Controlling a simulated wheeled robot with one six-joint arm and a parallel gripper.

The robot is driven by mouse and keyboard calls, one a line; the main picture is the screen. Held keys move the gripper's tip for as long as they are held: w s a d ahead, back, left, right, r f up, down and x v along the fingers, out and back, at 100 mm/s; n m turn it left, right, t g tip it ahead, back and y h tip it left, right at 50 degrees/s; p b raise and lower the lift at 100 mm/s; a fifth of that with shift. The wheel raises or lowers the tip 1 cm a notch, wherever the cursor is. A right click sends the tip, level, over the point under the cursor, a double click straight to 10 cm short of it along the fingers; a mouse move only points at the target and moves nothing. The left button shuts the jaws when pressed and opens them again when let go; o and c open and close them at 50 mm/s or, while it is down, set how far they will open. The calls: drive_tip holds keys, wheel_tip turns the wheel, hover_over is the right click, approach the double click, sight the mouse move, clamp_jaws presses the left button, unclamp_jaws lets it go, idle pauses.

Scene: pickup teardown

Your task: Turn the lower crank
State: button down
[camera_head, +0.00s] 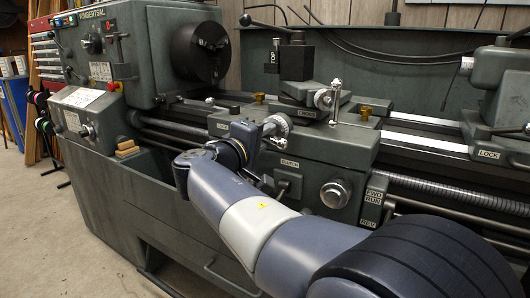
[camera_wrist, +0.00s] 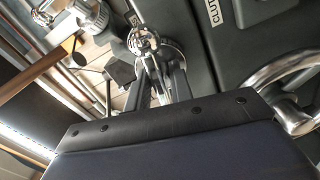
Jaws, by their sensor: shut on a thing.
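The lower crank (camera_head: 277,124) is a bright metal crank on the front of the lathe carriage, below and left of an upper crank (camera_head: 325,98). My gripper (camera_head: 264,130) is at the lower crank in the head view, mostly hidden behind my wrist. In the wrist view my gripper (camera_wrist: 155,72) has its fingers close together around the shiny handle part of the lower crank (camera_wrist: 145,40). The gripper is shut on it. The exact contact is partly hidden by the fingers.
A large handwheel (camera_head: 335,194) is below right of the crank; its chrome rim (camera_wrist: 285,85) is near my gripper in the wrist view. A clutch lever (camera_head: 283,187) sits beneath. The chuck (camera_head: 201,50) is behind left. Open floor (camera_head: 60,240) lies at left.

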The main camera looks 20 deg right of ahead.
drive_tip(key=shift+f+m+b, duration=0.15)
drive_tip(key=shift+m+b, duration=0.95)
drive_tip(key=shift+b, duration=0.15)
drive_tip(key=c, duration=1.5)
unclamp_jaws()
drive_tip(key=p+v, duration=0.2)
drive_tip(key=v, duration=0.8)
drive_tip(key=shift+s+a, duration=0.25)
drive_tip(key=shift+a, duration=0.1)
drive_tip(key=shift+d, duration=0.1)
